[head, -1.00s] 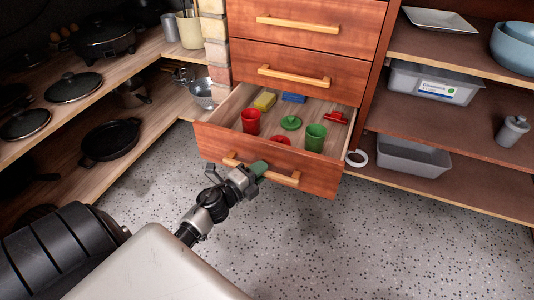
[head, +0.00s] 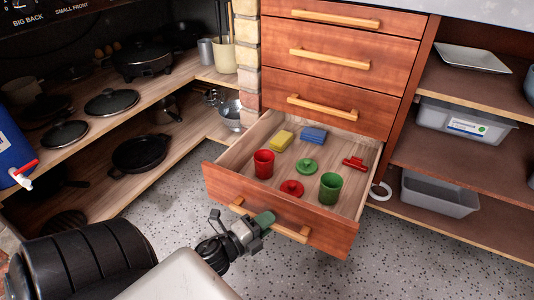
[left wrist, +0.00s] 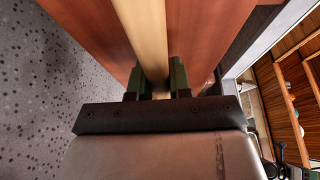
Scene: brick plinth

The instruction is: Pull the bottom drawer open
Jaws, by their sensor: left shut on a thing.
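The bottom drawer (head: 222,188) is pulled well out of the wooden cabinet, and its inside shows. Its pale wooden handle (head: 290,233) runs across the front. My left gripper (head: 262,221) is shut on this handle, left of its middle. In the left wrist view the two green fingers of my left gripper (left wrist: 156,78) sit on either side of the handle (left wrist: 151,35). In the drawer are a red cup (head: 263,164), a green cup (head: 330,188), a red lid (head: 291,188), a green lid (head: 306,166), a yellow sponge (head: 281,141), a blue block (head: 313,135) and a red clip (head: 355,163). My right gripper is not in view.
Closed drawers (head: 345,60) are above. Left shelves hold pans such as a black skillet (head: 139,154). Right shelves hold grey bins (head: 440,193). The speckled floor (head: 410,255) in front is clear.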

